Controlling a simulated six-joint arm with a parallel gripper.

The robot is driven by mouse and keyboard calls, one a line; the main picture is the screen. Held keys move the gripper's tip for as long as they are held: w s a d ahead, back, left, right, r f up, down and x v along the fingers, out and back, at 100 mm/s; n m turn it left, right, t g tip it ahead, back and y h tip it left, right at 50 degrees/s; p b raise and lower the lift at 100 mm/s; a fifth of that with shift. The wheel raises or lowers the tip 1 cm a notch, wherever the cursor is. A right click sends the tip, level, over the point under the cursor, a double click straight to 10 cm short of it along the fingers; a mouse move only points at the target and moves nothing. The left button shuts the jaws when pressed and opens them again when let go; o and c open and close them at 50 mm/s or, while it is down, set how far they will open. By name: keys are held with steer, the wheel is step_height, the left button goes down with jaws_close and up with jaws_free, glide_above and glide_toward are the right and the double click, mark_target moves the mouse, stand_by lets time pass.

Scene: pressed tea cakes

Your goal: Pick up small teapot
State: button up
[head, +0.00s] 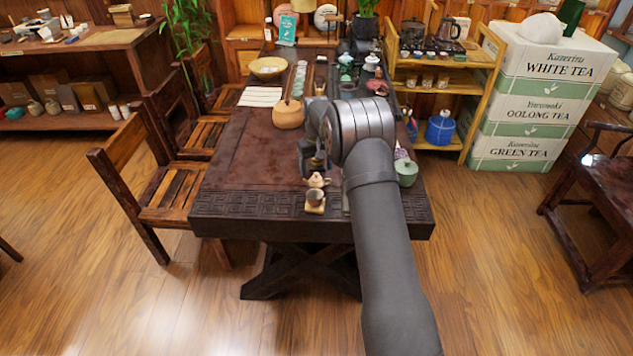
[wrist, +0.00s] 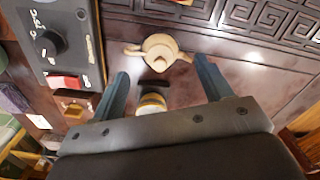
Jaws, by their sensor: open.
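A small beige teapot (head: 317,180) stands near the front edge of the dark wooden table (head: 245,150). In the wrist view the teapot (wrist: 160,50) lies ahead of my gripper, with its lid knob, spout and handle visible. My gripper (wrist: 158,85) is open, and its two blue-grey fingers are on either side of the line to the teapot, apart from it. In the head view my gripper (head: 316,168) hangs just behind and above the teapot, partly hidden by my arm.
A green jar (head: 406,173) stands to the right of my arm. A dark panel with a knob and red switch (wrist: 62,55) lies beside the teapot.

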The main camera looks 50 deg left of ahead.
mark_target(317, 173)
step_height(317, 173, down, 5)
steer(key=shift+f, duration=0.15)
steer(key=c, duration=1.1)
